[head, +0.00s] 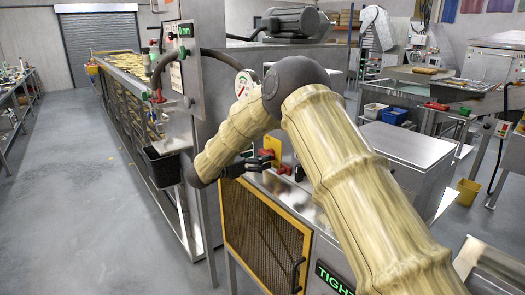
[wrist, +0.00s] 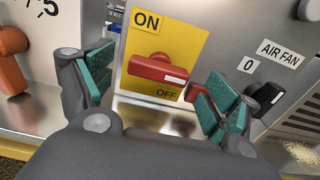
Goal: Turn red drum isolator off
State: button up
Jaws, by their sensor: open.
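The red drum isolator handle (wrist: 157,69) sits on a yellow plate (wrist: 185,42) in the wrist view. ON is printed at the plate's top and OFF at its lower right. The handle lies roughly level, its long bar pointing right, between the two words. My gripper (wrist: 165,78) is open, with one teal-padded finger left of the handle and one to its right. No grip on the handle shows. In the head view my gripper (head: 262,161) is at the machine's panel beside the yellow plate (head: 273,147), partly hidden by my arm.
A black AIR FAN switch (wrist: 266,98) marked 0 is close to the right finger. An orange knob (wrist: 12,62) is on the left. In the head view, a yellow-framed mesh guard (head: 262,235) stands below the panel, and a long conveyor (head: 125,90) runs back. Open floor lies left.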

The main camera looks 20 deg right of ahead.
jog(key=shift+p+x, duration=0.35)
jog(key=shift+x, duration=0.85)
jog(key=c, duration=1)
